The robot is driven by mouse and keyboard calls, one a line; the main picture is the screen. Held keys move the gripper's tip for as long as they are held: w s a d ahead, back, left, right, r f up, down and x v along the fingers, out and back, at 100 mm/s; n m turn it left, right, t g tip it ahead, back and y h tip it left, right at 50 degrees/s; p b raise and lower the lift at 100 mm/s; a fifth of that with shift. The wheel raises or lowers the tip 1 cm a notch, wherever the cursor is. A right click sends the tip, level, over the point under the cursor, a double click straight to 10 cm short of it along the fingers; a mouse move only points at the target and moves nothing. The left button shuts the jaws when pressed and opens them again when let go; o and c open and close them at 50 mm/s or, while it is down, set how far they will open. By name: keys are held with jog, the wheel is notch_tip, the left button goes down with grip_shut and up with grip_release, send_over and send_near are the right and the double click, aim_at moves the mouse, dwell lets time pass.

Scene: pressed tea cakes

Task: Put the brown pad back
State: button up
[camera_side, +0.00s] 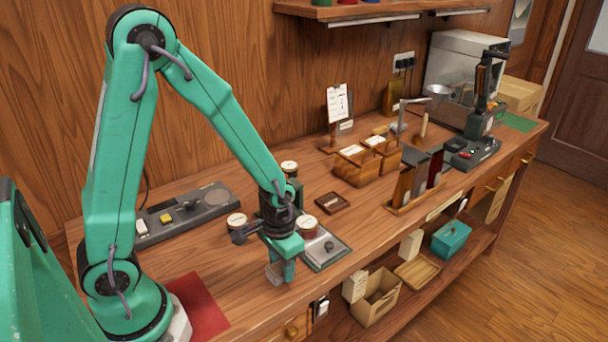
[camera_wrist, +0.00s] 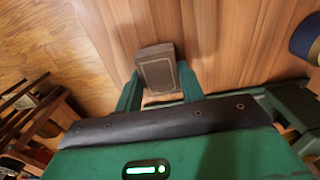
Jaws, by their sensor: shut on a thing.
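My gripper (camera_side: 281,270) points down over the front part of the bench, near its front edge. It is shut on a small grey-brown block (camera_wrist: 157,72), which shows between the fingers in the wrist view with a thin border line on its face. In the side view the block (camera_side: 272,273) is small and partly hidden by a finger; I cannot tell whether it touches the bench top. It may be the brown pad. A shallow dark brown square tray (camera_side: 332,203) lies behind and right of my gripper and looks empty.
Round tins (camera_side: 237,220) stand close around my gripper, beside a grey metal plate (camera_side: 330,251). A long grey tray (camera_side: 187,215) lies at left. A rack of upright slabs (camera_side: 405,187) and wooden boxes (camera_side: 352,168) stand to the right.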

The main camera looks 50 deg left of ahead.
aim_at(281, 266)
jog(key=shift+f, duration=0.1)
jog(key=o, duration=0.9)
jog(key=shift+r, duration=6.15)
jog(key=shift+s+a+r+t, duration=0.4)
jog(key=shift+s+r+t, duration=0.75)
jog(key=shift+r, duration=0.8)
jog(key=shift+s+a+r+t, duration=0.45)
jog(key=shift+s+r+t, duration=0.25)
jog(key=shift+s+r, duration=1.05)
jog(key=shift+s+a+r+t, duration=0.4)
jog(key=shift+s+r+t, duration=0.6)
jog(key=shift+r, duration=1.15)
